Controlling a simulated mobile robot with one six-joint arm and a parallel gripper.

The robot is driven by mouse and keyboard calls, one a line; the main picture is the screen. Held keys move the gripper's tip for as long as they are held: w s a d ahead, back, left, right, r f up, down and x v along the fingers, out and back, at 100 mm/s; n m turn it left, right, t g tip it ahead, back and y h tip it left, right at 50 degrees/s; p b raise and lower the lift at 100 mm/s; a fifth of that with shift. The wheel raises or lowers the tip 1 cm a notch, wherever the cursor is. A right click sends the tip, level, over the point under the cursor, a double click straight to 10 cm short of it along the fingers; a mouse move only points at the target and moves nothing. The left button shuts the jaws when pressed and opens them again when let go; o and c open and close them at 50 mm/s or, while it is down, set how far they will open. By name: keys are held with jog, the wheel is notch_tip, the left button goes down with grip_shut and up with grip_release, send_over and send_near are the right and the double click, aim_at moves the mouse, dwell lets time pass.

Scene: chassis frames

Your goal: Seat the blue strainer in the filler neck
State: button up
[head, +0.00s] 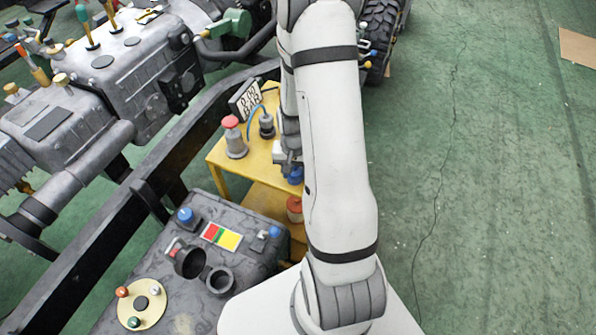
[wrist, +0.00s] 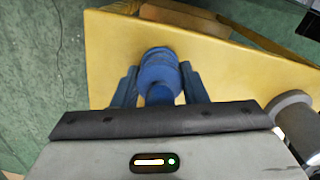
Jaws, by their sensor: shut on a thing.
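The blue strainer (wrist: 158,68) is between the two fingers of my gripper (wrist: 158,85) in the wrist view, and the gripper is shut on it. In the head view my gripper (head: 287,160) is at the right side of the yellow cart, mostly hidden behind my arm. A bit of blue (head: 295,176) shows there, probably the strainer. I cannot tell whether it touches the cart top. The dark grey tank (head: 255,252) stands at the lower left, apart from my gripper. A round open neck (head: 220,280) is on its top, beside a dark round cap or opening (head: 189,262).
The yellow cart (head: 222,161) carries a red-topped can (head: 234,138), a small grey bottle (head: 266,125) and a patterned card (head: 244,99). A red-capped jar (head: 294,209) is below. A black frame rail (head: 100,222) and grey machinery (head: 140,70) fill the left.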

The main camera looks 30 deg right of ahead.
notch_tip(320, 180, up, 10)
jog(key=shift+f, duration=0.2)
jog(key=w+a+f+n, duration=0.2)
jog(key=w+a, duration=0.1)
jog(key=a, duration=0.1)
jog(key=w+a+f+n+p, duration=0.1)
jog(key=w+a+f+n, duration=0.1)
jog(key=w+a, duration=0.1)
jog(key=w+a+f+n, duration=0.2)
jog(key=w+a, duration=0.1)
jog(key=a, duration=0.2)
jog(key=shift+w+a+n+p, duration=0.1)
jog(key=shift+w+n+p, duration=0.1)
jog(key=shift+n+p, duration=0.2)
